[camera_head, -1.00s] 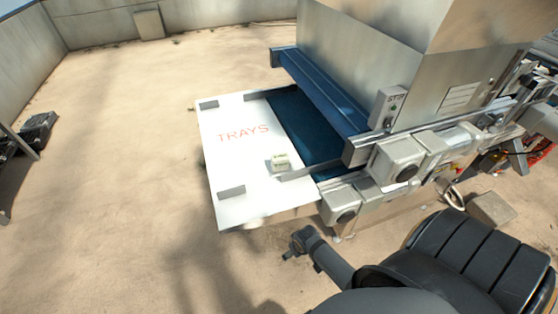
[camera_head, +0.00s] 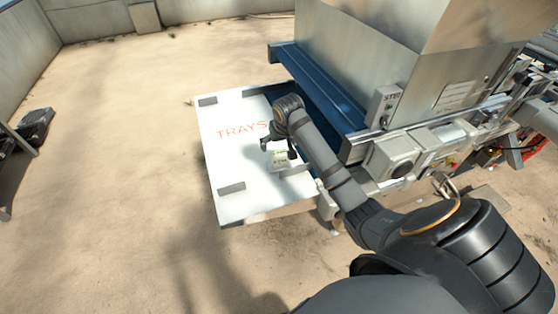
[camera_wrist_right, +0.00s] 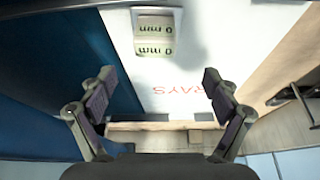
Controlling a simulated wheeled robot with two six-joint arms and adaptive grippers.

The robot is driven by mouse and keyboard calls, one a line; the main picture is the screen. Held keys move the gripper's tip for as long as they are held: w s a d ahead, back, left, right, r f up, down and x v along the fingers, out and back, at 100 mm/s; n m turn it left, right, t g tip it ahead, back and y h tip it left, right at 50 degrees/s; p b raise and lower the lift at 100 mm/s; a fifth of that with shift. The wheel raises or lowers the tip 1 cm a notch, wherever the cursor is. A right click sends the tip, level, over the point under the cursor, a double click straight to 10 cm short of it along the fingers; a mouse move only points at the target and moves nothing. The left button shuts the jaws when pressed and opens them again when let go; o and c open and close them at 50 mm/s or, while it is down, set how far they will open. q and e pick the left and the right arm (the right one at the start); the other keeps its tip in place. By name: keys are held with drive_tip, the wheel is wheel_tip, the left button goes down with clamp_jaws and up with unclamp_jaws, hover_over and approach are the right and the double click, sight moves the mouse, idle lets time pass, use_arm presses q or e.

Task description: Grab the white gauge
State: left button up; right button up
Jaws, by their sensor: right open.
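The white gauge (camera_head: 280,162) is a small pale block on the white tray table (camera_head: 222,170). In the head view it shows just below my right gripper (camera_head: 278,148), which partly covers it. In the right wrist view the gauge (camera_wrist_right: 154,33) shows two pale green faces with dark markings, at the top of the picture. My right gripper (camera_wrist_right: 159,78) is open and empty there, with the gauge beyond the fingertips and between their lines. It does not touch the gauge in that view. My left gripper is not in view.
Grey blocks (camera_head: 231,188) sit on the table's edges. A dark blue belt (camera_wrist_right: 40,70) borders the table. Open floor lies left.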

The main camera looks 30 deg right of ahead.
sight(280, 154)
drive_tip(key=shift+x, duration=2.7)
drive_tip(key=x, duration=0.1)
drive_tip(key=p+x, duration=0.1)
drive_tip(key=x, duration=0.2)
drive_tip(key=shift+s+d+f, duration=0.3)
drive_tip(key=shift+s, duration=0.05)
drive_tip(key=shift+w+f, duration=0.15)
drive_tip(key=shift+f, duration=0.2)
drive_tip(key=shift+r, duration=0.1)
drive_tip(key=c, duration=1.4)
